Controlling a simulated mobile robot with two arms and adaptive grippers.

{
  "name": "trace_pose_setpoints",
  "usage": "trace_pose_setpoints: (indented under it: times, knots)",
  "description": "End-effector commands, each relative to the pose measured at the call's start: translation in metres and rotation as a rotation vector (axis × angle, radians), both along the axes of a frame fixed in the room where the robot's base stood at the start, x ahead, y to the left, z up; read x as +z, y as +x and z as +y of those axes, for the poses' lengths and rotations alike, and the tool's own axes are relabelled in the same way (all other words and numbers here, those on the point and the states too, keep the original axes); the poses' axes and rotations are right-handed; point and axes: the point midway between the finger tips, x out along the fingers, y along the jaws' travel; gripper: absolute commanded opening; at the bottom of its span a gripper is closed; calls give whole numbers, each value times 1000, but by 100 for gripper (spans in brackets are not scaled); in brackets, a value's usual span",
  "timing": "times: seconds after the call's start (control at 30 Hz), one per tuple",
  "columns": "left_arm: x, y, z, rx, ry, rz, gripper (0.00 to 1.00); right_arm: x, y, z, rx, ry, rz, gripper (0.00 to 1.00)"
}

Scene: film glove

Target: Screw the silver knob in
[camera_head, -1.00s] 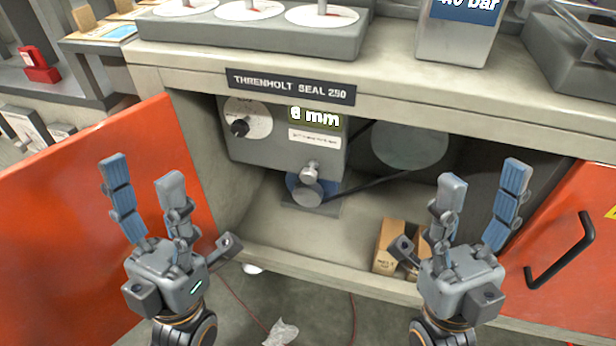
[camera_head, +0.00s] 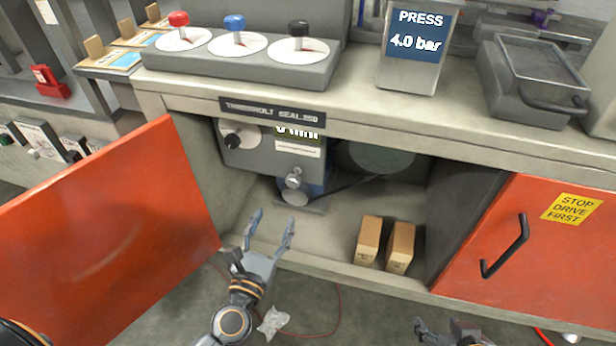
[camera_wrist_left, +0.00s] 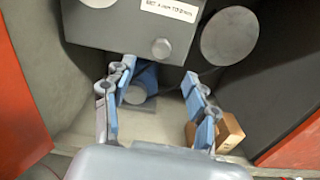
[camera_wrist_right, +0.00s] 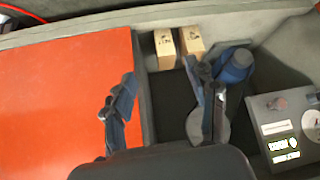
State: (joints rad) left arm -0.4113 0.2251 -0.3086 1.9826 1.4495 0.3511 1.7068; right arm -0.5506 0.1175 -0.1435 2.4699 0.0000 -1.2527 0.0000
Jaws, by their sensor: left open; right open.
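The silver knob (camera_head: 294,181) sticks out at the lower front of the grey seal machine (camera_head: 268,150) inside the open cabinet. In the left wrist view the knob (camera_wrist_left: 161,48) shows just beyond my fingertips, on the machine's lower edge. My left gripper (camera_head: 273,222) is open and empty, below and in front of the knob, apart from it. It also shows open in its wrist view (camera_wrist_left: 160,78). My right gripper is low at the bottom edge of the head view, mostly cut off; its wrist view shows it open and empty (camera_wrist_right: 160,78).
A belt runs from a round pulley below the knob to a large disc (camera_head: 380,157). Two cardboard boxes (camera_head: 400,247) stand on the cabinet floor. The orange door (camera_head: 110,235) stands open at left; another orange door (camera_head: 525,240) with a handle is at right. The counter overhangs the machine.

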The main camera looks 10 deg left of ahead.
Motion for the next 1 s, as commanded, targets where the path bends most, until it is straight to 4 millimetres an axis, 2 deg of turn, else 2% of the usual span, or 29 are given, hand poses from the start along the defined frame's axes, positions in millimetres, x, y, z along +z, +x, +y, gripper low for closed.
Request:
trace_pose_setpoints:
  times: [0.13,0.23,0.57,0.8,1.0]
  knots:
    - [-6,4,-1,-11,-67,24,58,-6,-13,-4,-6,-15,67,58]
    - [-5,14,-2,-10,-69,23,58,-9,-22,-7,-9,-24,111,58]
    - [-4,83,-4,-9,-65,20,58,-20,-64,-20,-25,-64,308,58]
    - [-5,123,-6,-10,-64,21,58,-22,-66,-20,-25,-66,319,58]
    - [-6,136,-6,-10,-63,23,58,-21,-63,-20,-25,-63,304,58]
